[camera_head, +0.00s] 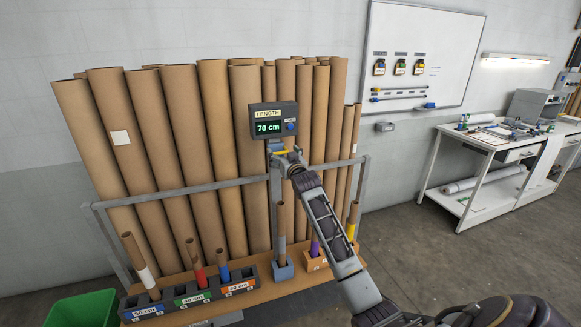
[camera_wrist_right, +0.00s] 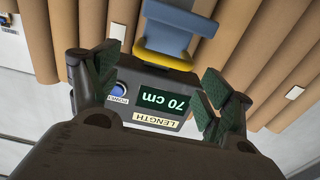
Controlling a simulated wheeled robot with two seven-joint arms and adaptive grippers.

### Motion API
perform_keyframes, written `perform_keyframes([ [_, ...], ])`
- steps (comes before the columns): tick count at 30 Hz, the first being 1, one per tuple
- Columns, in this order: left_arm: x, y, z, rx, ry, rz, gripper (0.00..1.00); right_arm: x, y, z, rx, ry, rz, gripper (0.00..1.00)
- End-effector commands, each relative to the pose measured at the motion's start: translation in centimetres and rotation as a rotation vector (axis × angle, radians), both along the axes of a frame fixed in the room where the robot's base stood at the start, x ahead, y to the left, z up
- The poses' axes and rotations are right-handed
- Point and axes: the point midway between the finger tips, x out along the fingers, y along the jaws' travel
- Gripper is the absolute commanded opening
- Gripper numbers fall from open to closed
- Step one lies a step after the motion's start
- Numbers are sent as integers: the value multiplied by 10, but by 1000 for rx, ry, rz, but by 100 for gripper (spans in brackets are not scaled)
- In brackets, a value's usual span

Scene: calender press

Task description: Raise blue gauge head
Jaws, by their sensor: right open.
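The blue gauge head (camera_head: 275,145) is on the upright post just below the dark LENGTH display (camera_head: 272,121), which reads 70 cm. In the right wrist view the picture is upside down; there the blue gauge head (camera_wrist_right: 180,32) with its yellow lip (camera_wrist_right: 164,58) shows above the display (camera_wrist_right: 150,100). My right gripper (camera_head: 287,157) is at the post, just below the display. In the wrist view its fingers (camera_wrist_right: 160,78) are apart and empty, with the display framed between them; I cannot tell whether they touch anything. My left gripper is out of view.
Tall cardboard tubes (camera_head: 215,140) lean behind a grey rail (camera_head: 200,188). A wooden bench (camera_head: 260,290) holds labelled bins with short tubes and a blue socket (camera_head: 283,270) at the post's foot. A green crate (camera_head: 82,310) is front left; a white worktable (camera_head: 480,142) stands right.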

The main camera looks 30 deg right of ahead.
Motion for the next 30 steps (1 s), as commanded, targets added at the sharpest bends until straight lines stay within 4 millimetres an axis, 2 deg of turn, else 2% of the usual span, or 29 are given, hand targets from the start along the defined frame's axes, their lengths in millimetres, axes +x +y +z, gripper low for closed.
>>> perform_keyframes([
  [21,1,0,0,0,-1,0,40,-64,16,-6,3,11,1,80],
  [30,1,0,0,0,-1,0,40,-81,21,-7,2,13,1,80],
])
